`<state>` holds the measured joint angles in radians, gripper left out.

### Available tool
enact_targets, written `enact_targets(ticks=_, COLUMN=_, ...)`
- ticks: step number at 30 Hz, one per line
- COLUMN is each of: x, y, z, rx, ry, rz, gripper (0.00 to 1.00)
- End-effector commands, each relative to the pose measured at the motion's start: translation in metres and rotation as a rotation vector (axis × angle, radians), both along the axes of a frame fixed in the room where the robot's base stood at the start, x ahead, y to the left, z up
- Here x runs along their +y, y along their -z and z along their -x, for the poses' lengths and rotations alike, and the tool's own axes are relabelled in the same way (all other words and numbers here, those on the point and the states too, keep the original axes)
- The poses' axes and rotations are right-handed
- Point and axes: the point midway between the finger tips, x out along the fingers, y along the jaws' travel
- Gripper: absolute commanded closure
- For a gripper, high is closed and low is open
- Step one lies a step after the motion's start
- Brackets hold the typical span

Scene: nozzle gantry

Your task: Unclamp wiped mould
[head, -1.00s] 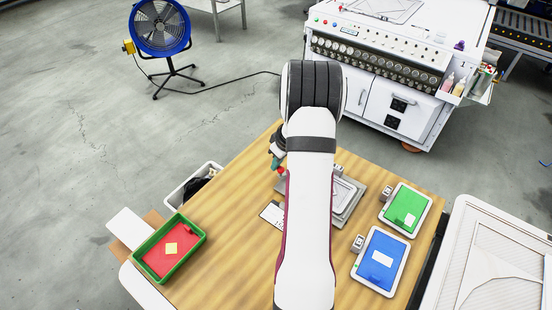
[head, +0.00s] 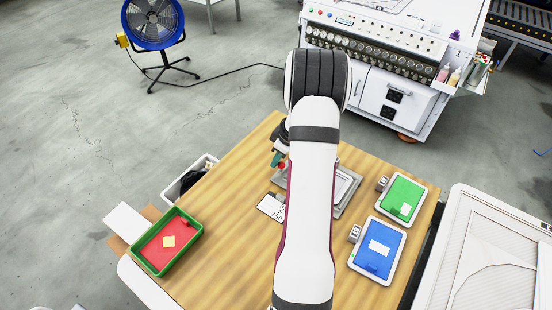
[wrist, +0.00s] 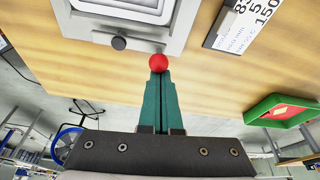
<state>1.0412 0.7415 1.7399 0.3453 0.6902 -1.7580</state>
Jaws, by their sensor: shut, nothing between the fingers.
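The mould (head: 347,186) is a grey metal frame on the wooden table, partly hidden behind my arm in the head view. In the wrist view its grey edge (wrist: 177,36) fills the top left. A bar with a dark round knob (wrist: 119,43) lies along that edge. A red ball (wrist: 158,61), apparently the clamp handle's knob, sits right at the tips of my gripper (wrist: 159,76). The teal fingers are together with nothing between them; whether they touch the ball is unclear. In the head view my gripper (head: 277,158) is left of the mould, beside the red ball (head: 281,165).
A white card with printed numbers (head: 270,207) lies near the mould. A green-rimmed red tray (head: 190,238) is at the table's left. Green (head: 402,190) and blue (head: 377,262) pads lie at the right, small grey blocks beside them. Bare wood lies between card and red tray.

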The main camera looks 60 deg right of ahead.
Motion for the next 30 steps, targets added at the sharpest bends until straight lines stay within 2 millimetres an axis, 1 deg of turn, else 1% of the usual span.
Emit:
enact_targets(ticks=7, x=0.000, y=0.000, z=0.000, rx=0.000, ry=0.000, rz=0.000, gripper=1.00)
enact_targets(ticks=10, x=0.001, y=0.001, z=-0.005, rx=0.000, ry=-0.001, rz=-0.001, gripper=1.00)
enact_targets(ticks=13, x=0.004, y=0.004, z=-0.019, rx=0.000, ry=-0.003, rz=-0.001, gripper=1.00)
enact_targets(ticks=16, x=0.009, y=0.009, z=-0.043, rx=0.000, ry=-0.004, rz=-0.001, gripper=1.00)
enact_targets(ticks=18, x=0.005, y=-0.013, z=-0.034, rx=-0.003, ry=0.001, rz=0.003, gripper=1.00)
enact_targets(ticks=24, x=0.003, y=-0.058, z=-0.019, rx=-0.002, ry=0.001, rz=0.003, gripper=1.00)
enact_targets(ticks=27, x=0.002, y=-0.073, z=-0.013, rx=-0.001, ry=0.001, rz=0.002, gripper=1.00)
enact_targets(ticks=30, x=0.002, y=-0.083, z=-0.010, rx=-0.001, ry=0.000, rz=0.001, gripper=1.00)
